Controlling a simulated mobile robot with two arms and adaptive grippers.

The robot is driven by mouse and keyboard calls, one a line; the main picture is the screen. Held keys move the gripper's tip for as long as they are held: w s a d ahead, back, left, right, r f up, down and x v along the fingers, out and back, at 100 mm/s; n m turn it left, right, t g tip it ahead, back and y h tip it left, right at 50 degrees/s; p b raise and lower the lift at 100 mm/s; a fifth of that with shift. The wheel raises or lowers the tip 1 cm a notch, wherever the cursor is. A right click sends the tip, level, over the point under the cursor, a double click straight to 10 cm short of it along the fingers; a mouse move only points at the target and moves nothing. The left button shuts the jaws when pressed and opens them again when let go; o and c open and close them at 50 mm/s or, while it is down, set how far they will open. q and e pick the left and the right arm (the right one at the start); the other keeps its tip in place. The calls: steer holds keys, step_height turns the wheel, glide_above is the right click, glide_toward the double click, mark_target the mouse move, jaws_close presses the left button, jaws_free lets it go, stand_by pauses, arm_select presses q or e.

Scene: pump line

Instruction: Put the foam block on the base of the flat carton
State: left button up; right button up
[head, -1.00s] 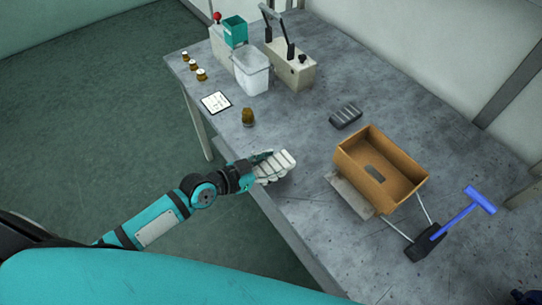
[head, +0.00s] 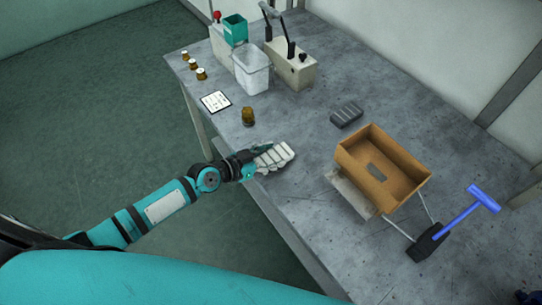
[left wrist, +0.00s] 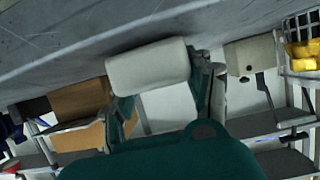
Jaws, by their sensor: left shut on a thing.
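In the left wrist view the pale block (left wrist: 148,67) shows between the two fingers (left wrist: 165,95). The brown carton (head: 349,163) stands open at the top, to the right of the block and apart from it. Its walls are up, and a dark slot-like patch shows on its floor. The carton also shows at the left of the left wrist view (left wrist: 80,98). My right gripper is not in view.
A pale plate (head: 350,192) with rods and a black block (head: 428,243) with a blue T-handle (head: 482,198) sit by the carton. A dark ribbed block (head: 346,115) lies behind it. A clear bin (head: 252,72) and brown jar (head: 248,116) stand farther back.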

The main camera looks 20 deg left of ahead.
mark_target(266, 159)
arm_select(q)
steer(key=o, duration=0.8)
steer(key=shift+f, duration=0.15)
steer(key=shift+o, duration=0.2)
steer(key=shift+p, duration=0.3)
steer(key=b+v, duration=0.1)
steer(key=v, duration=0.3)
steer(key=shift+s+a+b, duration=0.25)
steer(key=shift+a+b, duration=0.1)
steer(key=shift+b, duration=0.05)
steer(key=b+v, duration=0.1)
steer(key=v, duration=1.1)
steer(key=shift+r, duration=0.45)
